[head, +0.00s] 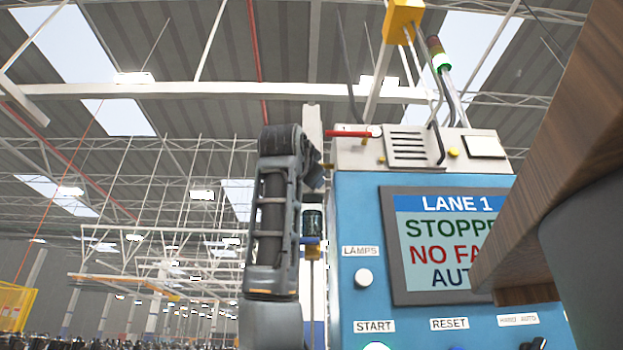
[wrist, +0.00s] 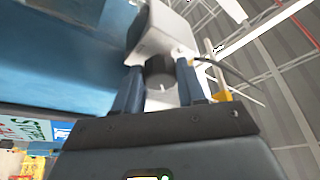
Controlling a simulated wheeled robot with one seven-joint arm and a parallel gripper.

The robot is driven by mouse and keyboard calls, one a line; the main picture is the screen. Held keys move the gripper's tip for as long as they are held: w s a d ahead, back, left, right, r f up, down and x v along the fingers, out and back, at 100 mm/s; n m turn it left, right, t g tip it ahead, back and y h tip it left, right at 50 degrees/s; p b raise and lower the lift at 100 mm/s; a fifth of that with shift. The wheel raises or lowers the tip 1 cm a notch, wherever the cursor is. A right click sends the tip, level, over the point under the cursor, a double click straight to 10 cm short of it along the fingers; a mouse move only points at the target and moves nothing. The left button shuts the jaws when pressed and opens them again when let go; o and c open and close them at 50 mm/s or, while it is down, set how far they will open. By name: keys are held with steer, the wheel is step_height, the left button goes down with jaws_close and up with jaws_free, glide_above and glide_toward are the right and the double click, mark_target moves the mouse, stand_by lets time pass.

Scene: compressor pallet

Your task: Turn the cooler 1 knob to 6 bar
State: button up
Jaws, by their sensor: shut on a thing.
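A black round knob (wrist: 158,78) with a pale line mark sits on a light grey housing (wrist: 165,30) in the wrist view. My gripper (wrist: 160,68) has its two blue-grey fingers on either side of the knob and is shut on it. No scale or bar reading can be made out, so the knob's setting cannot be told. In the head view my arm stands left of the blue cabinet, and neither my fingertips nor this knob can be clearly picked out there.
The blue cabinet (head: 350,215) carries a screen (head: 445,245) reading LANE 1, STOPPED, partly covered at its right. A red handle (head: 350,133) sticks out at its top left. A wooden board (head: 560,150) blocks the right side. A yellow part (wrist: 222,96) is close right of my fingers.

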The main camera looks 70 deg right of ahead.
steer(key=shift+r+m+g+y+p, duration=0.1)
steer(key=shift+m+g+y+p, duration=0.1)
steer(key=shift+m+g+p, duration=0.55)
steer(key=shift+m+g+y+p, duration=0.15)
steer(key=shift+m+p, duration=0.25)
steer(key=shift+m, duration=0.75)
steer(key=o, duration=1)
steer(key=shift+o, duration=0.2)
steer(key=shift+a, duration=0.1)
steer(key=b+v, duration=0.1)
steer(key=v, duration=0.6)
steer(key=shift+a+b, duration=0.3)
steer(key=shift+a, duration=0.05)
